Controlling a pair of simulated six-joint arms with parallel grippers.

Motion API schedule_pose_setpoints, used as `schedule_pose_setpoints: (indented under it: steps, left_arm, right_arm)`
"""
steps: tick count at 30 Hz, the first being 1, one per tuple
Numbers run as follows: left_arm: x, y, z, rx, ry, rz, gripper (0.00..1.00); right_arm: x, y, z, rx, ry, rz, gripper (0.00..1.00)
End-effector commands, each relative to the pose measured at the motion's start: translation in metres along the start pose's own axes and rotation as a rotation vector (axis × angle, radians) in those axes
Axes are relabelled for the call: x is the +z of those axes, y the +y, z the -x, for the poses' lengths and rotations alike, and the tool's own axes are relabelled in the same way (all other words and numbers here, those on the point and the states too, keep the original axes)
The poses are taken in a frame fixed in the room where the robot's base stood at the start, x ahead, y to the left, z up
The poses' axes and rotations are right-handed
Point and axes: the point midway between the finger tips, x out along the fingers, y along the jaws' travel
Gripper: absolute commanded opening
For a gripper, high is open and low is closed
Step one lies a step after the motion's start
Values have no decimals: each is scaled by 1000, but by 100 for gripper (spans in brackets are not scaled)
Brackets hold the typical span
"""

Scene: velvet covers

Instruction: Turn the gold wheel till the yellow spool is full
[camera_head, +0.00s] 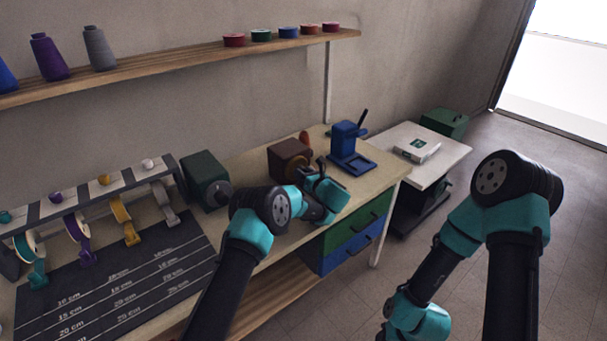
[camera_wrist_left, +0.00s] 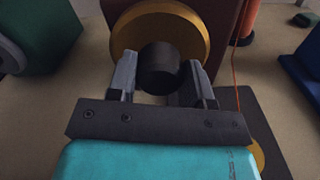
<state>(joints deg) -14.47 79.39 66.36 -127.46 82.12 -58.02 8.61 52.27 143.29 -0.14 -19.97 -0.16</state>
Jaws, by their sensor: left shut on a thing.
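The gold wheel (camera_wrist_left: 190,25) sits on the front of a brown box-shaped machine (camera_head: 287,155). A black knob (camera_wrist_left: 158,66) stands out from the wheel towards me. My left gripper (camera_wrist_left: 160,88) is shut on this knob, with one finger on each side. In the head view, my left gripper (camera_head: 310,176) is at the machine's front and covers much of the wheel. A round yellow part, perhaps the yellow spool (camera_wrist_left: 257,156), shows partly at a dark plate's edge; its fill cannot be told. My right gripper (camera_head: 386,322) is low at the bottom edge, its jaws unclear.
A green machine (camera_head: 205,180) stands left of the brown one, a blue press (camera_head: 347,150) right of it. A thread rack (camera_head: 85,200) and dark measuring mat (camera_head: 120,280) lie left. An orange cylinder (camera_wrist_left: 248,18) with an orange thread is behind. A shelf (camera_head: 190,62) hangs above.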

Motion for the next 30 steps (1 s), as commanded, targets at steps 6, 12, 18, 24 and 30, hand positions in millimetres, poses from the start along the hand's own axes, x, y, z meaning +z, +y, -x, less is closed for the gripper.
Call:
schedule_pose_setpoints:
  steps: [6,12,18,24,30]
  left_arm:
    - [0,0,0,0,1,-157,23]
    - [-1,0,0,0,1,-260,23]
    - [-1,-1,0,0,1,-305,23]
    - [-1,-1,0,0,1,-311,23]
    - [-1,-1,0,0,1,-310,49]
  right_arm:
    - [0,0,0,0,0,0,43]
    - [0,0,0,0,0,0,43]
    - [0,0,0,0,0,0,43]
    - [0,0,0,0,0,0,43]
    - [0,0,0,0,0,0,43]
